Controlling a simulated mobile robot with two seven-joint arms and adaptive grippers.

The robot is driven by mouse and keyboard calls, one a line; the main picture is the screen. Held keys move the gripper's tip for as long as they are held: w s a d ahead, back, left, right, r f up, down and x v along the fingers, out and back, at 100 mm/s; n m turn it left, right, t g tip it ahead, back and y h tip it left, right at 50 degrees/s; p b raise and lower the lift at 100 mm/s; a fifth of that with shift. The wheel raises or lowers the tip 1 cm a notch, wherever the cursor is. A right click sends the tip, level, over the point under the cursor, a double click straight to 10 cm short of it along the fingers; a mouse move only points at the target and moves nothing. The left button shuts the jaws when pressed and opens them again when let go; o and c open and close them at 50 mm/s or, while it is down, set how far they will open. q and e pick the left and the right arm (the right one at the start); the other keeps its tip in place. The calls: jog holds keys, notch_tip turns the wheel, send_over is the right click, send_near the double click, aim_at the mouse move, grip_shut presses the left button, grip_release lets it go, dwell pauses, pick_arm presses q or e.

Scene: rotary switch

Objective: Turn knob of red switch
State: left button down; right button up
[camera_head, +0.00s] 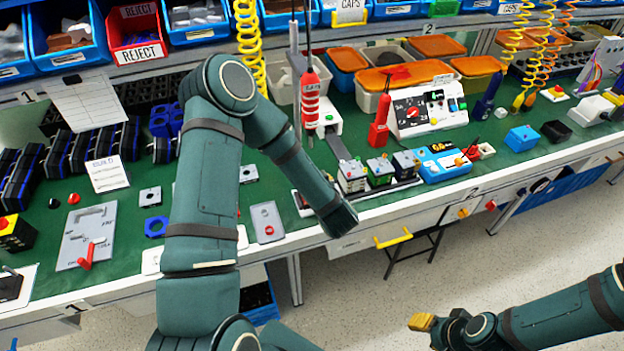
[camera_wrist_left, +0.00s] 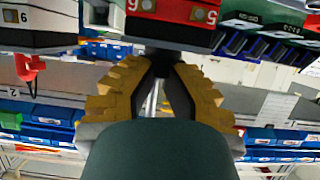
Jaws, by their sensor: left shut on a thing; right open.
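The red switch (camera_wrist_left: 176,12) fills the top middle of the left wrist view, with white number marks on its body. My left gripper (camera_wrist_left: 162,72) has its yellow ridged fingers closed together just below it, on the dark knob (camera_wrist_left: 163,58) of that switch. The knob is mostly hidden by the fingers. In the head view a row of small switches (camera_head: 380,168) stands on the bench, and my left arm ends just in front of it, hiding the left gripper. My right gripper (camera_head: 432,326) is open and empty at the lower right, over the floor.
A blue device (camera_head: 442,163) and a white control panel (camera_head: 428,110) stand right of the row. A red tool (camera_head: 311,100) hangs above the bench. The floor (camera_head: 480,250) in front is clear.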

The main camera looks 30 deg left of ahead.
pick_arm(q)
jog(key=shift+f+n+g, duration=0.1)
jog(key=shift+n+g, duration=0.2)
jog(key=shift+g, duration=0.1)
jog(key=c, duration=1)
grip_release()
jog(key=v, duration=1.2)
jog(key=shift+f, duration=0.1)
